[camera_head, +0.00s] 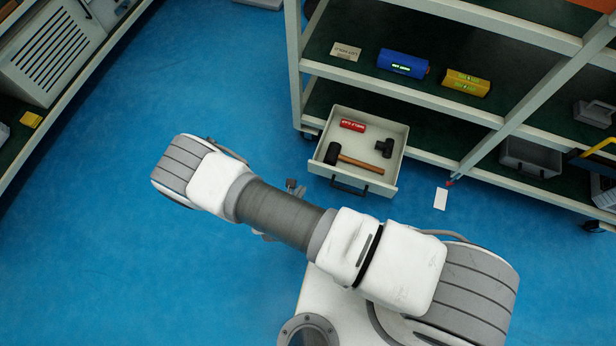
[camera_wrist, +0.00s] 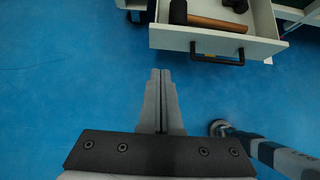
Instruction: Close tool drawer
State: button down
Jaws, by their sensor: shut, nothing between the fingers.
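The tool drawer (camera_head: 393,185) is pulled out of the lower part of the shelf rack in the head view. It holds a hammer with a wooden handle (camera_head: 352,160), a black tool head (camera_head: 384,148) and a red item (camera_head: 352,125). Its dark handle (camera_head: 349,188) is on the front. In the wrist view, the drawer front (camera_wrist: 205,40) and handle (camera_wrist: 217,58) are at the top. My gripper (camera_wrist: 160,72) is shut and empty, pointing at the drawer, short of the front and left of the handle. In the head view my arm mostly hides it.
The shelf rack (camera_head: 425,106) carries a blue item (camera_head: 402,64), a yellow item (camera_head: 467,83) and a grey bin (camera_head: 531,157). A white card (camera_head: 440,198) lies on the floor right of the drawer. A second rack stands at far left. Blue floor between is clear.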

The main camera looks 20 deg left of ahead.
aim_at(315, 166)
jog(key=b+x, duration=0.1)
jog(key=x, duration=0.2)
jog(key=w+r+b+x, duration=0.1)
jog(key=b+x, duration=0.1)
jog(key=x, duration=0.2)
jog(key=b+x, duration=0.2)
jog(key=x, duration=0.2)
jog(key=shift+w+d, duration=0.1)
jog(key=shift+w, duration=0.25)
jog(key=shift+w+r, duration=0.15)
jog(key=shift+w, duration=0.45)
